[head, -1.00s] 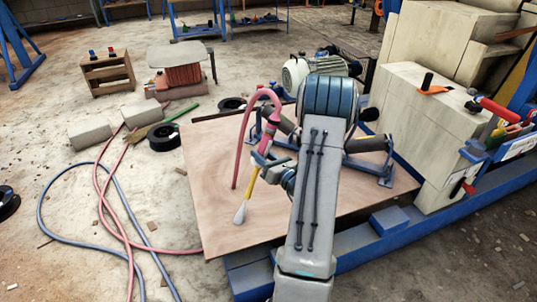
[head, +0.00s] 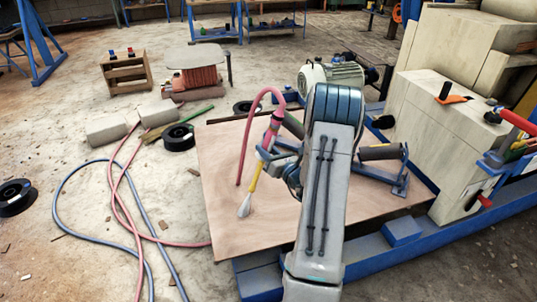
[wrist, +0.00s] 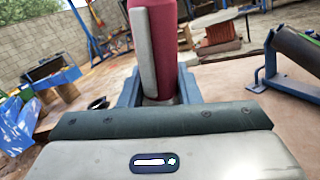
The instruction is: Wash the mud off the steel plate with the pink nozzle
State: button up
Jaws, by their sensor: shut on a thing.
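The pink nozzle (head: 273,128) is held in my gripper (head: 268,155), with a yellow lance and a pale flared tip pointing down over the plywood sheet. Its pink hose loops over the top and hangs down on the left. In the wrist view the pink nozzle body (wrist: 172,45) stands between my gripper's fingers (wrist: 158,88), which are shut on it. A flat grey-brown plate (head: 195,57), seemingly the steel plate, lies on a reddish stack behind and left, well apart from the nozzle. I cannot make out mud on it. No water spray shows.
The plywood sheet (head: 228,215) lies beneath my arm. Blue machine framing (head: 440,235) and pale blocks (head: 445,125) stand on the right. A wooden crate (head: 125,72), concrete blocks (head: 107,130), a black spool (head: 178,137) and hoses (head: 58,195) lie on the left floor.

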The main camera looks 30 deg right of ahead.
jog(key=shift+w+d, duration=0.2)
jog(key=shift+w, duration=0.55)
jog(key=shift+w+d, duration=0.2)
jog(key=shift+w, duration=0.5)
jog(key=shift+w+d, duration=0.2)
jog(key=shift+w, duration=0.55)
